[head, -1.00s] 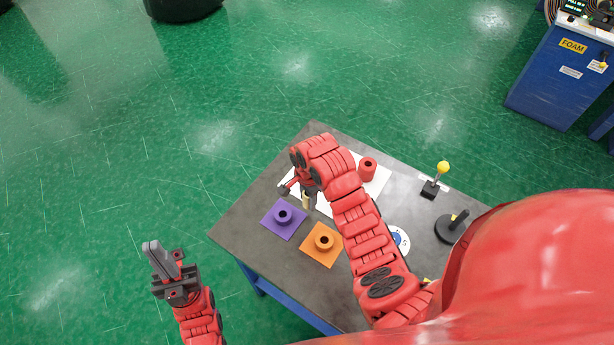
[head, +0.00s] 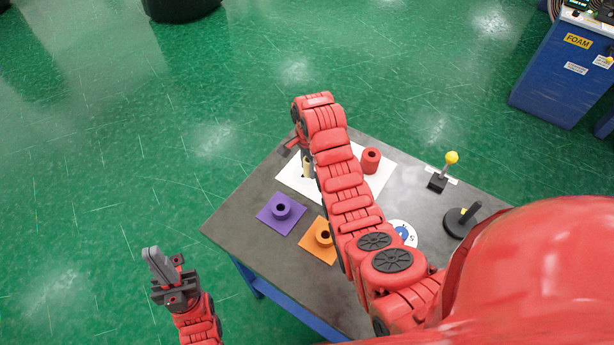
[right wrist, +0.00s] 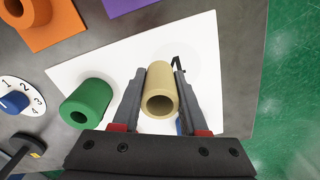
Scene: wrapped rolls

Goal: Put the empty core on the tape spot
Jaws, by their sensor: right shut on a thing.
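The empty core is a tan hollow tube (right wrist: 160,92), its open end facing the camera in the right wrist view. My right gripper (right wrist: 160,80) is shut on it, one finger on each side. In the head view the core (head: 308,166) shows below my right wrist over the white sheet (head: 290,180); I cannot tell its gap from the sheet. A faint round outline (right wrist: 203,62) shows on the sheet beyond the core, with a thin black hooked shape beside it; I cannot tell if this is the tape spot. My left gripper (head: 155,252) is off the table, apparently empty.
A green roll (right wrist: 86,102) stands left of the core. A red roll (head: 370,160) stands at the sheet's right. Rolls sit on purple (head: 268,220) and orange (head: 318,252) squares. A numbered dial (head: 403,232) and a yellow-knobbed lever (head: 451,158) are further right.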

